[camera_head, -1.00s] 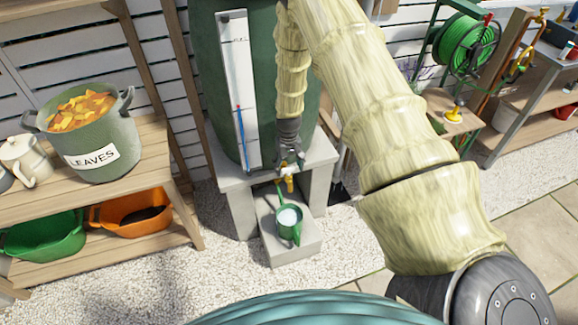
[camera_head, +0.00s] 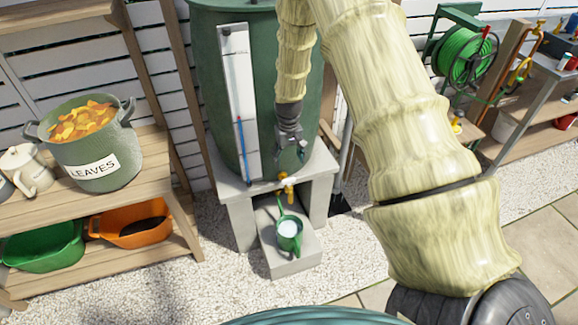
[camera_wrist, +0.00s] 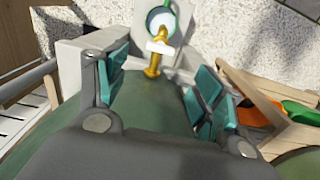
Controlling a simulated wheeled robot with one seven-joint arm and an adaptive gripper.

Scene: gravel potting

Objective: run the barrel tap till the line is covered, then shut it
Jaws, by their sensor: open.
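The green barrel (camera_head: 211,80) stands on a grey block stand, with a small brass tap (camera_head: 288,186) low on its front. The tap, with a pale crosspiece, also shows in the wrist view (camera_wrist: 153,68). A green watering can (camera_head: 290,243) sits below it on a lower block. Pale water shows in the can, which the wrist view also shows (camera_wrist: 163,21). No fill line or running stream can be made out. My gripper (camera_head: 300,150) is open and empty, above the tap and close to the barrel. Its teal finger pads (camera_wrist: 160,78) stand apart, clear of the tap.
A white gauge strip (camera_head: 238,80) runs down the barrel. A wooden shelf (camera_head: 45,206) at the left holds a leaf-filled pot (camera_head: 105,170), with green (camera_head: 45,250) and orange tubs (camera_head: 140,228) below. A green hose reel (camera_head: 465,52) is at the right. Gravel lies in front.

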